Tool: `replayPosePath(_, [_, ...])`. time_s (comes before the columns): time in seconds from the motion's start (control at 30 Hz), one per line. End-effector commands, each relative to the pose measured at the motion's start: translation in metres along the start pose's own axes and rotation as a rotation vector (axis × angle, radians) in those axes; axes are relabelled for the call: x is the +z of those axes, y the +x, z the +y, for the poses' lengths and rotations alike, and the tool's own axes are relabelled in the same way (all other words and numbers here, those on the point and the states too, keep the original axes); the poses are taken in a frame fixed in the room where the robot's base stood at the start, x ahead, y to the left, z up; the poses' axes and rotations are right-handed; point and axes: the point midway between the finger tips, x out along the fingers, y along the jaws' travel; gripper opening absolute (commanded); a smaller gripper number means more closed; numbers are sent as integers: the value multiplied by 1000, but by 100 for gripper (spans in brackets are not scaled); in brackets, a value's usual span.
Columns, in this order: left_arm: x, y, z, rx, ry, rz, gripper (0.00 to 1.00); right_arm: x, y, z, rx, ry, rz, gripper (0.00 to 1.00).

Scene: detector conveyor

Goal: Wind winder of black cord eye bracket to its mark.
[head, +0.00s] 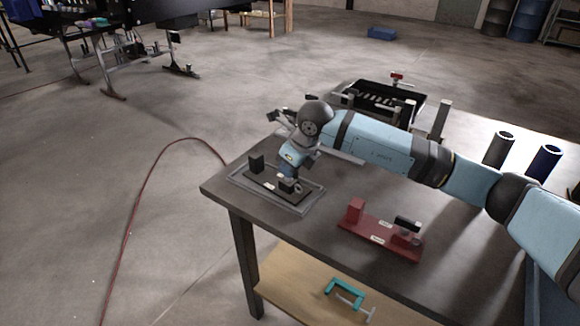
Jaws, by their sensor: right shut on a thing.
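The black cord eye bracket (266,186) lies on a grey tray-like frame (308,209) at the table's near left corner. A black block (256,163) stands upright at its left end, and a small pale label is on its front. My right gripper (289,178) points down over the bracket's right end and is shut on the winder (289,187) there. The gripper and wrist hide much of the winder, and its mark cannot be made out. My left gripper is not in view.
A red bracket (376,237) with its own black-topped winder sits to the right on the dark table (330,185). A black tray (384,99) and two dark cylinders (498,150) (543,162) stand farther back. A teal clamp (346,292) lies on the lower shelf.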

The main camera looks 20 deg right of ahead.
Motion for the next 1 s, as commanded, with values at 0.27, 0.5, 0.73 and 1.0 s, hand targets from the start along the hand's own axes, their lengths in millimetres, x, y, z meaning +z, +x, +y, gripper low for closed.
replayPosePath(0.27, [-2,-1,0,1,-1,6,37,0,0,0,-32,80,0,0])
replayPosePath(0.5, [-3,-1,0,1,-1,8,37,0,0,0,-39,93,1,0])
replayPosePath(0.73, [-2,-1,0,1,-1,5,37,0,0,0,-38,93,1,0])
replayPosePath(1.0, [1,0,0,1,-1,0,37,0,0,0,-38,93,1,37])
